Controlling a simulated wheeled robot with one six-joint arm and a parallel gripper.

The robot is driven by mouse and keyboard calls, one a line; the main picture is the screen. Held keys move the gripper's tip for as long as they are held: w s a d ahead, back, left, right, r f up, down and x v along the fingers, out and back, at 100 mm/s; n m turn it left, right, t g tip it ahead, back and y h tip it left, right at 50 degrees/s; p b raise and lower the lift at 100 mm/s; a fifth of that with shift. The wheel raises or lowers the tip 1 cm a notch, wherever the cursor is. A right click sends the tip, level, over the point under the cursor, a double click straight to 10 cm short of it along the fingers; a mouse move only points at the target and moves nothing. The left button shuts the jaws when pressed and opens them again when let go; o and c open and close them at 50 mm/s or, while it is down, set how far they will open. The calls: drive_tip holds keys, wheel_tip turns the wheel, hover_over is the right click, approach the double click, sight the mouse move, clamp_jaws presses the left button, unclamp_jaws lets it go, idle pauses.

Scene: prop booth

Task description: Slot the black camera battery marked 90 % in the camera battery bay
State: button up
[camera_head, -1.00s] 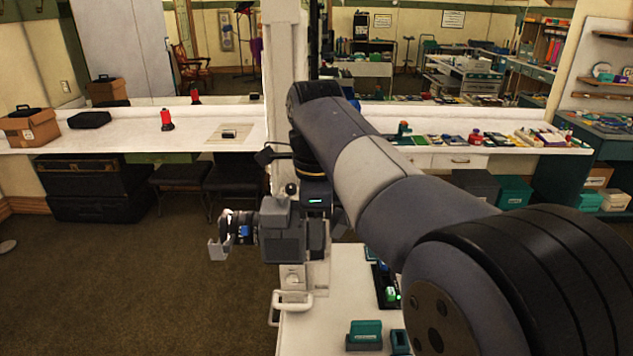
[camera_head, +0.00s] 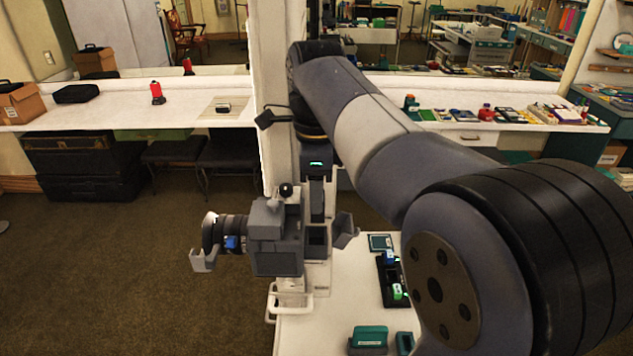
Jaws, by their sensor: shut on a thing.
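My gripper (camera_head: 317,205) points down above that recess, just right of the camera's body. It is shut on a dark block that I take to be the black camera battery. The block is small and mostly hidden, and its mark cannot be read.
A black tray (camera_head: 386,290) with blue and green lit items lies on the white table (camera_head: 330,325). Teal boxes (camera_head: 368,338) stand at its front. A white post (camera_head: 275,110) rises behind the camera. My arm hides the table's right side. Open carpet lies left.

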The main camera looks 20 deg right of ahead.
sight(315, 223)
drive_tip(key=shift+f+b, duration=1.85)
drive_tip(key=shift+b, duration=0.1)
drive_tip(key=shift+a+f+p, duration=0.1)
drive_tip(key=shift+f+p, duration=0.2)
drive_tip(key=shift+f, duration=0.15)
drive_tip(key=shift+f+b, duration=0.4)
drive_tip(key=shift+f, duration=0.3)
drive_tip(key=shift+f, duration=0.1)
drive_tip(key=shift+f+b, duration=0.4)
drive_tip(key=shift+f, duration=0.25)
idle(0.3)
drive_tip(key=o, duration=1.1)
